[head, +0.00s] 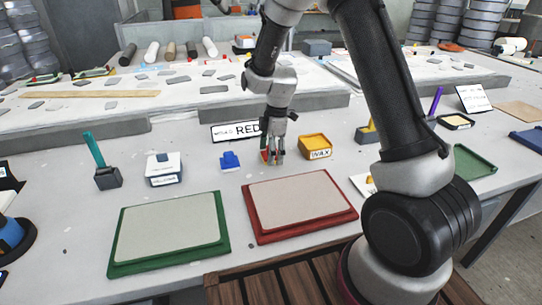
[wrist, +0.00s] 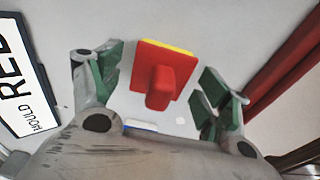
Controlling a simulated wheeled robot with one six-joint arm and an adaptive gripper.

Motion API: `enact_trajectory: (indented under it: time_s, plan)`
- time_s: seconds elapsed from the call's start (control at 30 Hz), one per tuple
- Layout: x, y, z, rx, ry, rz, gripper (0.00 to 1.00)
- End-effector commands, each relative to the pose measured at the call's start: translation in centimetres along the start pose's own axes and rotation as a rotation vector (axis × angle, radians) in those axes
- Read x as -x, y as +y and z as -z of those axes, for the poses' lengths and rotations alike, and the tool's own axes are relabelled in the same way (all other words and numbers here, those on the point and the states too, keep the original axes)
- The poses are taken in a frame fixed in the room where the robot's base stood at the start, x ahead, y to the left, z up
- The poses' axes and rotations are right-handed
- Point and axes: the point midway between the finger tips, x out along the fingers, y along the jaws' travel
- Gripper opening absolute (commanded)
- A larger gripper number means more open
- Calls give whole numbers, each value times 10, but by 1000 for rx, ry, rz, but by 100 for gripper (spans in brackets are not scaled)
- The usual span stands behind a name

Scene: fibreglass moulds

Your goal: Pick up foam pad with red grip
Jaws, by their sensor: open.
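The foam pad (wrist: 184,49) shows as a thin yellow edge under a red square plate with a red grip (wrist: 159,89) in the wrist view. It lies on the grey table. My gripper (wrist: 160,92) is open, with one green-padded finger on each side of the pad and visible gaps between. The grip points towards the camera and lies between the two fingers. In the head view my gripper (head: 273,156) points down at the table, and only a little red of the pad shows beside it. The rest is hidden behind the fingers.
A RED sign (head: 237,131) stands behind my gripper. A yellow wax container (head: 316,146) is close on the right, and a small blue object (head: 230,160) is on the left. A red-edged mould (head: 300,205) and a green-edged mould (head: 168,228) lie in front.

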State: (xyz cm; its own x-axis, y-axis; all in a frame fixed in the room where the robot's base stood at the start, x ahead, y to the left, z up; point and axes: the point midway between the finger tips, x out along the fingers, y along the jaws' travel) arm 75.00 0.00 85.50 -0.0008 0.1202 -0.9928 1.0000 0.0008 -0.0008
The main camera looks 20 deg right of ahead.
Motion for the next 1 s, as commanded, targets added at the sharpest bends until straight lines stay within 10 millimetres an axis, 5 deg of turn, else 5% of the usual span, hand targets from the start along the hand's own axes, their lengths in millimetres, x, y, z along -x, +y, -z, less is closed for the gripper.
enact_trajectory:
  time_s: [0.17,0.47,0.77,1.0]
  plan:
    - [0,0,0,0,0,-1,77]
    - [0,0,0,-1,0,-1,27]
    - [3,0,1,-1,1,-2,27]
    - [44,2,6,1,2,-7,27]
